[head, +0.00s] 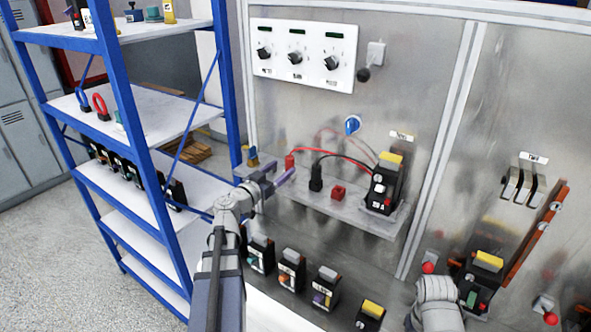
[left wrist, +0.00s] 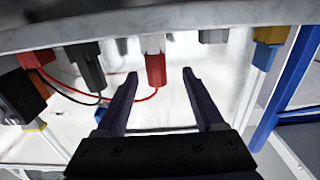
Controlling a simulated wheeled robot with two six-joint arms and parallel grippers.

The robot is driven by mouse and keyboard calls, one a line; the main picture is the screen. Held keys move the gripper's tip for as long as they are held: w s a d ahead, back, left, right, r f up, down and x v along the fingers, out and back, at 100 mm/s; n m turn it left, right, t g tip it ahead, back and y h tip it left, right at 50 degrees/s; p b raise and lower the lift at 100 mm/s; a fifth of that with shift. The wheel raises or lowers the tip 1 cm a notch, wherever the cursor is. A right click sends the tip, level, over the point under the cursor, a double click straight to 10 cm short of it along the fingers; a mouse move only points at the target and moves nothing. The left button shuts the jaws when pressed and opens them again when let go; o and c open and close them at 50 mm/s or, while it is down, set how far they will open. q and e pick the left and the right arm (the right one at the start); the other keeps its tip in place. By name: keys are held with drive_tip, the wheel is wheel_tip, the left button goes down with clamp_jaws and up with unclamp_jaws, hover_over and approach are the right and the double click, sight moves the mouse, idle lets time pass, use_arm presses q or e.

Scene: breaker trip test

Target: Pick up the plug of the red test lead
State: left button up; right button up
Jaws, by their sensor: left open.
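The red plug (head: 290,161) of the red test lead stands upright at the left end of the grey shelf on the metal panel. Its red lead (head: 335,153) runs right to the black breaker unit (head: 384,186). My left gripper (head: 277,180) is open just left of and below the plug. In the left wrist view the red plug (left wrist: 155,70) shows between the two spread fingertips (left wrist: 160,74), with a gap on both sides. I cannot tell whether it is fully within the jaws in depth. My right gripper's fingers do not show.
A black plug (head: 316,178) and a red block (head: 338,193) stand right of the plug on the shelf. A yellow-and-blue item (head: 252,158) is to the left. A blue rack (head: 112,80) stands close to my left arm. Several breakers (head: 292,270) line up below.

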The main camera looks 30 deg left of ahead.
use_arm(q)
drive_tip(key=shift+w+r, duration=0.1)
drive_tip(key=shift+w, duration=0.25)
drive_tip(key=shift+w+d+r, duration=0.1)
drive_tip(key=shift+w+d, duration=0.05)
drive_tip(key=shift+w, duration=1.05)
drive_tip(key=shift+w+d+f, duration=0.1)
drive_tip(key=shift+w+d, duration=0.1)
drive_tip(key=shift+w, duration=0.95)
drive_tip(key=shift+w+d+r, duration=0.1)
drive_tip(key=shift+w+d, duration=0.05)
drive_tip(key=shift+w, duration=1.05)
drive_tip(key=shift+s, duration=0.1)
drive_tip(key=shift+c, duration=0.2)
clamp_jaws()
